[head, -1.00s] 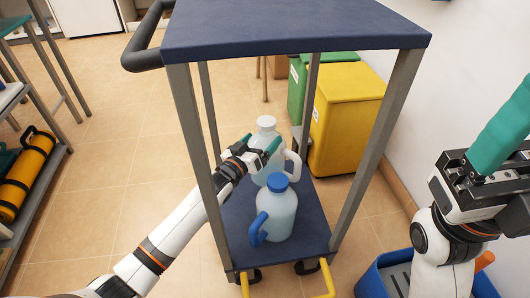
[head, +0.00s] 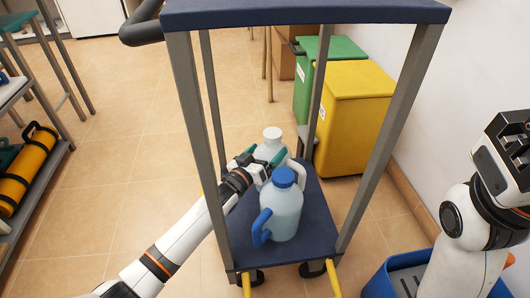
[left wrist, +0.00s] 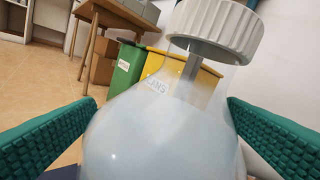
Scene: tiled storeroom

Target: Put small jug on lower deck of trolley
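The small jug (head: 268,153) is pale with a white cap and white handle; it is inside the trolley's frame over the far part of the lower deck (head: 318,222). My left gripper (head: 263,157) has its green fingers on both sides of it, below the cap, and seems shut on it. In the left wrist view the jug (left wrist: 160,135) fills the space between the fingers (left wrist: 162,105). The jug's base is hidden, so I cannot tell whether it touches the deck. My right gripper (head: 512,150) is at the right edge, its fingers not visible.
A blue-capped jug (head: 283,212) with a blue handle stands on the lower deck just in front. The trolley's posts (head: 380,140) and upper deck (head: 305,12) surround the arm. Yellow (head: 350,120) and green (head: 310,85) bins stand behind; a blue crate (head: 385,285) is at lower right.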

